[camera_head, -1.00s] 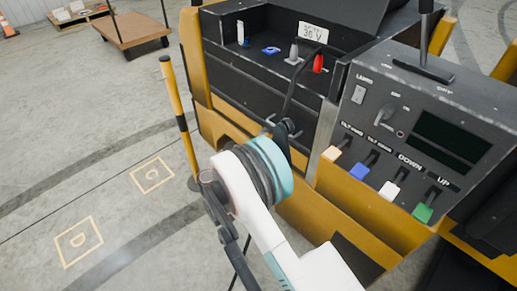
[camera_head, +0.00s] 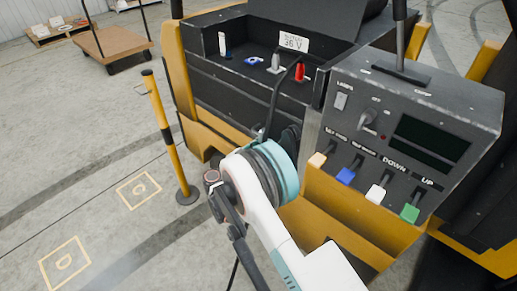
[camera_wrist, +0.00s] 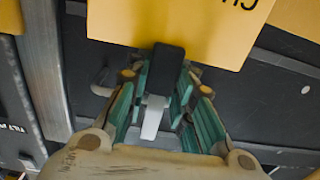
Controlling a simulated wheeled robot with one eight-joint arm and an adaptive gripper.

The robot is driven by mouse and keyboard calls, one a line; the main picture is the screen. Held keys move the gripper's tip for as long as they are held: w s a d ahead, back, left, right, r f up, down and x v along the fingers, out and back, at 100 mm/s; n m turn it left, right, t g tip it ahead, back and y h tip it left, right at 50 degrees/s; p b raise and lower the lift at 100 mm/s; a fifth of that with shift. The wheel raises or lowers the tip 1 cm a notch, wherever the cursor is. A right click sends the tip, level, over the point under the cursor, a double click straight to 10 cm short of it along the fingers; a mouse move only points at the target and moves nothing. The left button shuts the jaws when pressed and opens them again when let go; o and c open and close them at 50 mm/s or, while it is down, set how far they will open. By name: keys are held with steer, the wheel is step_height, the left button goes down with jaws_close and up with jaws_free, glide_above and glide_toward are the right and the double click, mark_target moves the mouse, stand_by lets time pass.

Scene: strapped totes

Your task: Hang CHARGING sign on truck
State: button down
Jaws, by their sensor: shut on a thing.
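In the wrist view a yellow sign (camera_wrist: 165,22) fills the top middle, with upside-down black letters, apparently "CH", at its right edge. My gripper (camera_wrist: 166,78), with teal-padded fingers, is shut on a black clip-like piece (camera_wrist: 168,60) at the sign's lower edge. A pale grey tab (camera_wrist: 153,118) sits between the fingers below it. The truck (camera_head: 205,125) is yellow and dark grey. In the head view my arm reaches to its open side compartment, and my wrist hides the sign and most of my gripper. A dark truck panel (camera_wrist: 275,100) lies behind the sign.
The compartment holds a red plug (camera_head: 299,73), a grey plug (camera_head: 275,63) and a black cable (camera_head: 276,95). A control panel (camera_head: 355,120) with coloured levers stands right of my arm. A yellow-black post (camera_head: 163,125) stands left. A metal hook (camera_wrist: 100,85) shows left of my gripper.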

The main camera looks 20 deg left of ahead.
steer(key=shift+w+d, duration=0.25)
steer(key=shift+w, duration=0.4)
steer(key=shift+f, duration=1.45)
